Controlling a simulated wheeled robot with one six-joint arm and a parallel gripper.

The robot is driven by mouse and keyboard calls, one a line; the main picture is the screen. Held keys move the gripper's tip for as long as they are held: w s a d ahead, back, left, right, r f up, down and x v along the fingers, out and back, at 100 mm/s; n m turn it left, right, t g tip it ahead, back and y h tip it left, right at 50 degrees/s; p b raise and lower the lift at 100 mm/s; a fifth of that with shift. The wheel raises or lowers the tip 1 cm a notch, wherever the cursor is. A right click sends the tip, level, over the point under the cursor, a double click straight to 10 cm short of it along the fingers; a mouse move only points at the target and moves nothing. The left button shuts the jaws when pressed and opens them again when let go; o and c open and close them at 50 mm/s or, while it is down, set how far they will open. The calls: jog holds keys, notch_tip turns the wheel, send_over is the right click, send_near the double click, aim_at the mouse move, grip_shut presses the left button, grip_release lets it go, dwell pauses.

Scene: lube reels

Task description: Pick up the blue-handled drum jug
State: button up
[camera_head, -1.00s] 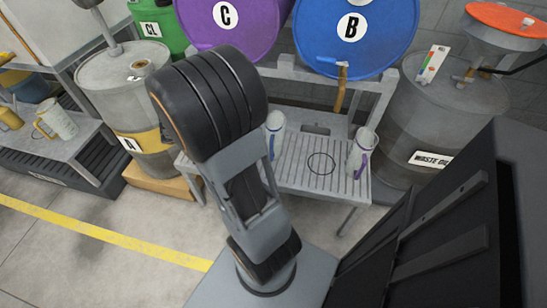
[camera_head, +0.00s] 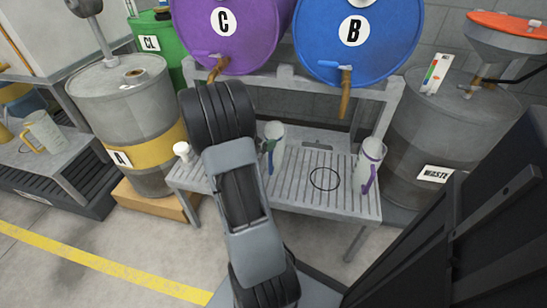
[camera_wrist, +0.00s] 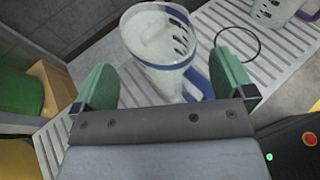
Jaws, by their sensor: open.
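The blue-handled drum jug (camera_head: 274,131) stands on the slatted stand (camera_head: 300,190) below the drums, partly hidden behind my arm in the head view. In the wrist view the pale jug (camera_wrist: 152,42) is upright, with a blue rim and its blue handle at the lower right. My gripper (camera_wrist: 163,72) is open, with a green finger to each side of the jug's near part. The jug's lower body is partly hidden by the gripper's front plate. In the head view a green finger shows beside the jug.
A purple-handled jug (camera_head: 370,160) stands on the stand's right side. A small white item (camera_head: 182,150) sits at its left edge. Purple drum C (camera_head: 232,40) and blue drum B (camera_head: 358,50) with taps hang above. Grey drums flank the stand.

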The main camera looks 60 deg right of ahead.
aim_at(271, 134)
jog(key=b+x, duration=0.2)
jog(key=x, duration=0.3)
jog(key=shift+d, duration=0.25)
jog(key=shift+c, duration=0.2)
jog(key=c, duration=1)
